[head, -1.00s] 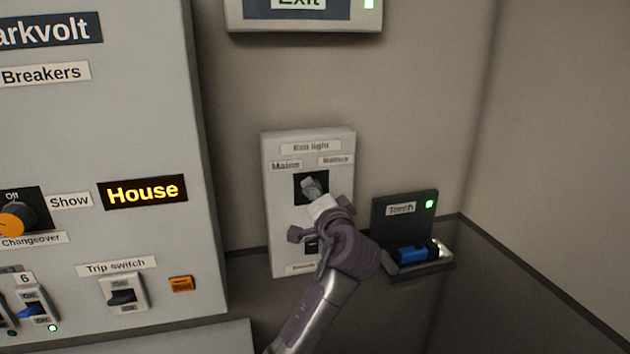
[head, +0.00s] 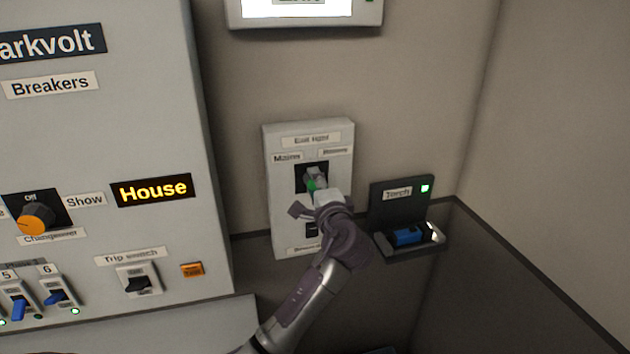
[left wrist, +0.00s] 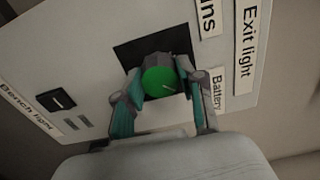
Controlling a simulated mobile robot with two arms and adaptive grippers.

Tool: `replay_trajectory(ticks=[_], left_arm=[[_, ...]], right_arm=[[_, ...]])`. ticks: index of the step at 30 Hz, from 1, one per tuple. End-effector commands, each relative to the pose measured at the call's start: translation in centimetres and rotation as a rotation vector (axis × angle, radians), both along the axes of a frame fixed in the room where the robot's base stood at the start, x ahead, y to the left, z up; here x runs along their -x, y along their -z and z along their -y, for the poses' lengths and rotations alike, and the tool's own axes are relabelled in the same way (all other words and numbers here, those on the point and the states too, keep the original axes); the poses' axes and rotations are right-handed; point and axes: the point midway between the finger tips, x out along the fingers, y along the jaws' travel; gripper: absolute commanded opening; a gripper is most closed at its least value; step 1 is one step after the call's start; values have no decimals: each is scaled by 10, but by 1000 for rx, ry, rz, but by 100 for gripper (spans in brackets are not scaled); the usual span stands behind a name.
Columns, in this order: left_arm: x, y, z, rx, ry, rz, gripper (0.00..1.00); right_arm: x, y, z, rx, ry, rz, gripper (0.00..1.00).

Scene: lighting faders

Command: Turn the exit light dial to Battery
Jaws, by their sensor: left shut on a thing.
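The exit light dial (head: 312,184) has a green face and sits in a black square on a pale wall plate (head: 283,215). In the left wrist view the green dial (left wrist: 160,82) is between the two fingers of my left gripper (left wrist: 160,72), which is shut on it. A short pale mark on its face lies toward the Battery label (left wrist: 217,90). In the head view my left gripper (head: 316,183) covers part of the dial and plate. The Mains label (head: 287,157) is at the plate's upper left. My right gripper is not in view.
The exit sign (head: 305,14) above is lit white. A torch (head: 407,235) lies in its dark holder close right of my arm. The breaker panel (head: 130,110) stands to the left. A small black switch (left wrist: 56,99) is lower on the dial's plate.

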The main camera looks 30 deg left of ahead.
Motion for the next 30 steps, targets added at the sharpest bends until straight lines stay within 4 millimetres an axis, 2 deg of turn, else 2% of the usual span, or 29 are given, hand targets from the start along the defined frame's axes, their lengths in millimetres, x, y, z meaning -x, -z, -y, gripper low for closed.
replay_trajectory(ticks=[11,12,15,16,25,30], left_arm=[[0,1,0,-4,1,-5,4],[0,1,0,-4,1,-5,46],[0,0,0,-3,1,-4,63],[0,0,0,-3,1,-4,65],[1,0,1,-3,0,-3,65],[11,1,14,-1,2,-3,65]], right_arm=[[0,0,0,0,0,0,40],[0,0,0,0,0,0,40],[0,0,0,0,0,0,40],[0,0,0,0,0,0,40],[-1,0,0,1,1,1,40],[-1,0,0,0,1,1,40]])
